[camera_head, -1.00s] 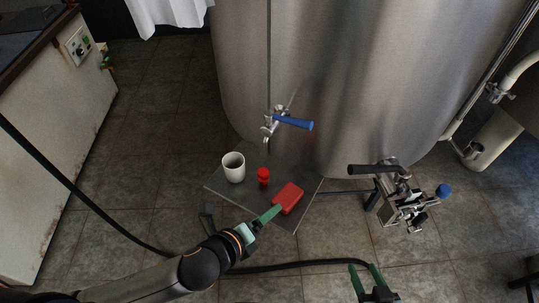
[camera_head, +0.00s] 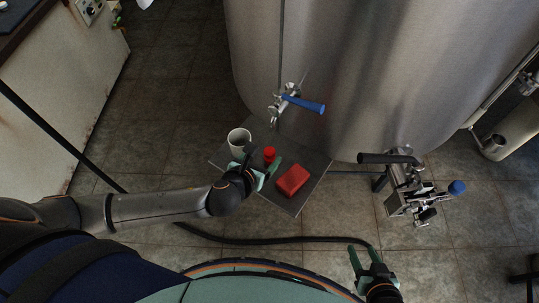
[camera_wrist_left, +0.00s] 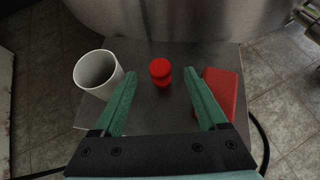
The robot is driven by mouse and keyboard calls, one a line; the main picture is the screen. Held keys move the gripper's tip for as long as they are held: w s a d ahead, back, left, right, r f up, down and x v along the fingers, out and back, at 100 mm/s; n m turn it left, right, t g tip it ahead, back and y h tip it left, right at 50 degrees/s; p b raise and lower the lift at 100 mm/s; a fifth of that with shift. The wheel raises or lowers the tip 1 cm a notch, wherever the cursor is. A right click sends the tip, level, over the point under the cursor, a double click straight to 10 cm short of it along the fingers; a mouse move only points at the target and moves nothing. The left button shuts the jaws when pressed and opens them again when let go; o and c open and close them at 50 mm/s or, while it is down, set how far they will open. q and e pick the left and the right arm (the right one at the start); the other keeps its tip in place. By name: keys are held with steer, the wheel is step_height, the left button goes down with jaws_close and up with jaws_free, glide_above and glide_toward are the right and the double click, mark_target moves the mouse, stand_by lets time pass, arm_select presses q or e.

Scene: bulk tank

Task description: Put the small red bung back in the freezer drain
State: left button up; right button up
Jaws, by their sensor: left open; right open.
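The small red bung (camera_head: 269,154) stands upright on a dark grey board between a white cup and a red block. In the left wrist view the bung (camera_wrist_left: 160,71) shows between the two finger lines, near the tips. My left gripper (camera_head: 262,168) is open and empty, with its fingers right by the bung; I cannot tell whether they touch it. Its green fingers (camera_wrist_left: 160,82) are spread wide in the wrist view. My right gripper (camera_head: 363,250) is open and empty over the floor at the lower right. I cannot make out the freezer drain.
The white cup (camera_head: 239,139) stands left of the bung, the red block (camera_head: 293,181) right of it, both on the board (camera_head: 313,163). A steel tank (camera_head: 370,70) with a blue-handled tap (camera_head: 303,104) rises behind. A white cabinet (camera_head: 75,75) stands left. A hose (camera_head: 270,241) crosses the floor.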

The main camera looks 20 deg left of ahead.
mark_target(269, 152)
arm_select(q)
steer(key=b+x, duration=0.1)
steer(key=x, duration=0.4)
steer(key=shift+c, duration=0.3)
jaws_close()
